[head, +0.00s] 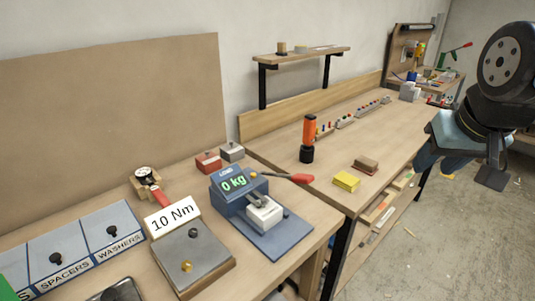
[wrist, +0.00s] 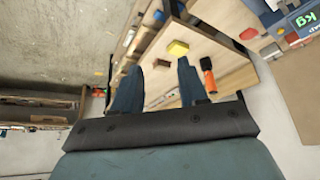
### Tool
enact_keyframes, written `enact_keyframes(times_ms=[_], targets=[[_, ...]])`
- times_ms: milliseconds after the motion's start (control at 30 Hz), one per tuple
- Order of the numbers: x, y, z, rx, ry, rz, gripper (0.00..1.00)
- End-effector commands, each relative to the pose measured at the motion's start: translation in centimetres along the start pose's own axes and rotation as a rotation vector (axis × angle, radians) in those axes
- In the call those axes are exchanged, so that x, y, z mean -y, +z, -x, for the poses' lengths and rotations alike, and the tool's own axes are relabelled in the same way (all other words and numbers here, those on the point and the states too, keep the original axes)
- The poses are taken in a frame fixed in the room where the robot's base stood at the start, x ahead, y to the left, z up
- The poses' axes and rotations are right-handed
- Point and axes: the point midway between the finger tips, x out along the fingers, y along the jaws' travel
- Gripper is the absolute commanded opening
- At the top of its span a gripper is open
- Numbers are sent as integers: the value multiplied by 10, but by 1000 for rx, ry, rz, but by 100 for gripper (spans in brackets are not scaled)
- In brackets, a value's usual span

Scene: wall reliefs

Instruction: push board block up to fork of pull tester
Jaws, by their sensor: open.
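The pull tester (head: 240,190) is a blue device on a blue base plate, with a green "0 kg" display and a red-tipped lever. A pale grey-white block (head: 264,212), which looks like the board block, sits on the plate at the front of the tester, close to its grey fork (head: 257,199). I cannot tell whether block and fork touch. In the wrist view only part of the tester (wrist: 298,22) shows, at the upper right. My gripper (wrist: 158,75) is open and empty, out over the floor side, right of the benches in the head view and well away from the tester.
A "10 Nm" sign (head: 172,216) and a grey plate (head: 190,256) with knobs stand left of the tester. Bins for spacers and washers (head: 85,245) lie further left. An orange-black tool (head: 308,138) and a yellow block (head: 346,181) are on the far bench. The floor at right is mostly clear.

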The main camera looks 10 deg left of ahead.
Motion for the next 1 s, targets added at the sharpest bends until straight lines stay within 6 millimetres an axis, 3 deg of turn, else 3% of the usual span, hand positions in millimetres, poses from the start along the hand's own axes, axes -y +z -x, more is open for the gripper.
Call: enact_keyframes(times_ms=[167,433,733,1000], targets=[[0,0,0,0,0,0,44],[18,-17,-9,45,-35,69,70],[86,-59,-43,183,-124,291,99],[169,-76,-81,305,-178,508,100]])
